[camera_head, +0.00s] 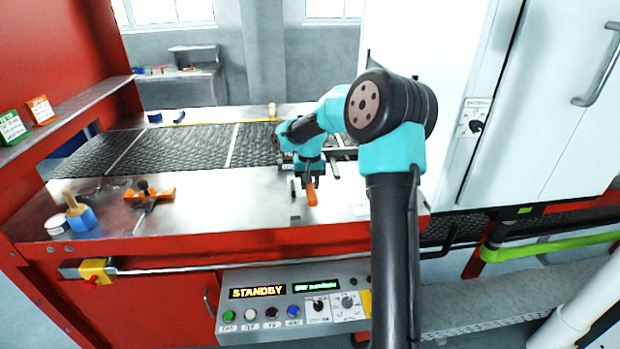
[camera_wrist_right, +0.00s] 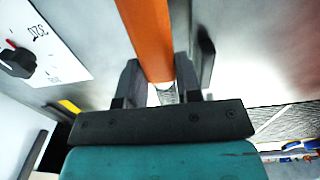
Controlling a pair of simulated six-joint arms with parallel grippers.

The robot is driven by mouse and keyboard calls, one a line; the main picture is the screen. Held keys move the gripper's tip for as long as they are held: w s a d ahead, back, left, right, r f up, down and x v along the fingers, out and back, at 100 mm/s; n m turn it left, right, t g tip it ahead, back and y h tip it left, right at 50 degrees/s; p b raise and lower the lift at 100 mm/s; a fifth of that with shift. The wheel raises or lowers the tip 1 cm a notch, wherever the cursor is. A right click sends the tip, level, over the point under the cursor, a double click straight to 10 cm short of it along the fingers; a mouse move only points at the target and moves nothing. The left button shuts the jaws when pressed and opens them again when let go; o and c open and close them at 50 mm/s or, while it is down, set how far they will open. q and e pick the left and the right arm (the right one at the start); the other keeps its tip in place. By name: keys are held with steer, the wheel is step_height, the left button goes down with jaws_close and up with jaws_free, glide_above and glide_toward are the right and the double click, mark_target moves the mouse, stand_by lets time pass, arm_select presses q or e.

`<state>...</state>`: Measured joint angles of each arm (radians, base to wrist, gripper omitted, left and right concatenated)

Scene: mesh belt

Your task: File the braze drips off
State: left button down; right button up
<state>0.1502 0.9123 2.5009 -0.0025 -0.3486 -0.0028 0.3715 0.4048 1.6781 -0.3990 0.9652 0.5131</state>
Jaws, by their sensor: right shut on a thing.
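My right gripper (camera_head: 309,182) is over the steel table, right of its middle. It is shut on an orange handle (camera_head: 312,196), which also fills the top middle of the right wrist view (camera_wrist_right: 148,35) between the two dark fingers (camera_wrist_right: 160,85). The tool's far end is not visible, so I cannot tell whether it is a file. The dark mesh belt (camera_head: 180,147) runs across behind the table with pale bars over it. No braze drips can be made out. My left gripper is not in view.
An orange clamp-like fixture (camera_head: 158,194) stands on the left of the steel table (camera_head: 225,205). A blue pot with a brush (camera_head: 80,215) and a white tin (camera_head: 57,224) are at the left edge. A control panel reading STANDBY (camera_head: 258,292) is below. White cabinets (camera_head: 450,60) stand right.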

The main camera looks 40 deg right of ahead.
mark_target(323, 201)
step_height(323, 201, down, 5)
steer(key=shift+f, duration=0.1)
steer(key=shift+s+d, duration=0.1)
steer(key=shift+d, duration=0.1)
steer(key=shift+c, duration=0.4)
steer(key=shift+s+d+f, duration=0.3)
steer(key=shift+f, duration=0.1)
steer(key=shift+c, duration=0.2)
steer(key=shift+s+d+r, duration=0.1)
steer(key=shift+s+d, duration=0.6)
steer(key=shift+d, duration=0.2)
steer(key=shift+c, duration=0.4)
steer(key=shift+s+d, duration=0.3)
steer(key=w+a, duration=0.2)
steer(key=a, duration=0.1)
steer(key=shift+w+a, duration=0.2)
steer(key=shift+w, duration=0.15)
steer(key=shift+w+r, duration=0.1)
steer(key=shift+r, duration=4.1)
